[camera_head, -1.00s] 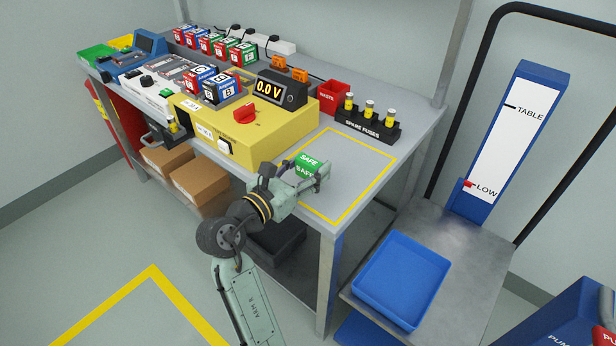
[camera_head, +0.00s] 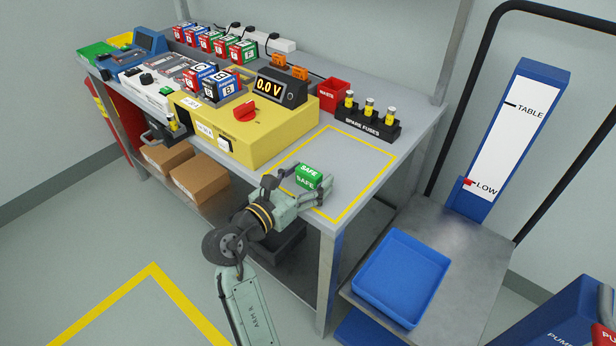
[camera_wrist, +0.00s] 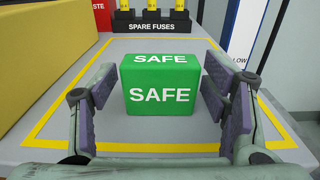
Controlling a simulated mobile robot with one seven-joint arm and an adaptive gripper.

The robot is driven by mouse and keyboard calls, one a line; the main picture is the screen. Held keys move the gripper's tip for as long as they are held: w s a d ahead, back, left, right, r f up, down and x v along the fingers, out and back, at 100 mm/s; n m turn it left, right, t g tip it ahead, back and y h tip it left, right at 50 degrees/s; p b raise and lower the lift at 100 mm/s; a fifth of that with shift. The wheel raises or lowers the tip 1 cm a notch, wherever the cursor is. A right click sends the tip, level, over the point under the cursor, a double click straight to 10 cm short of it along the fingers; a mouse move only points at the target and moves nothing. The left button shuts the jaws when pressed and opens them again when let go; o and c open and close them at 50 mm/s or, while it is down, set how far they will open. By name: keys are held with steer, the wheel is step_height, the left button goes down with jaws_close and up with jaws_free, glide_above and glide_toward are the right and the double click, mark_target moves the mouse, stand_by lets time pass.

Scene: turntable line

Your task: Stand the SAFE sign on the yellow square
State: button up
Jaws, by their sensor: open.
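The green SAFE sign (camera_head: 308,176) is a block with white lettering on its top and front. It stands upright on the bench inside the yellow square outline (camera_head: 375,184), towards its near left part. In the wrist view the sign (camera_wrist: 159,86) sits inside the yellow outline (camera_wrist: 55,115), with its front facing me. My gripper (camera_head: 297,188) is open at the bench edge, level with the sign. In the wrist view its two fingers (camera_wrist: 159,115) are spread wide to the left and right of the sign, with a gap on both sides.
A yellow tester box (camera_head: 245,150) with a 0.0 V display stands left of the square. A spare fuses rack (camera_head: 367,127) and a red waste bin (camera_head: 334,95) stand behind it. A blue tray (camera_head: 401,280) lies on the lower cart at right.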

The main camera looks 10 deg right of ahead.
steer(key=shift+r, duration=0.1)
steer(key=b+v, duration=0.1)
steer(key=v, duration=1.1)
steer(key=shift+r, duration=0.1)
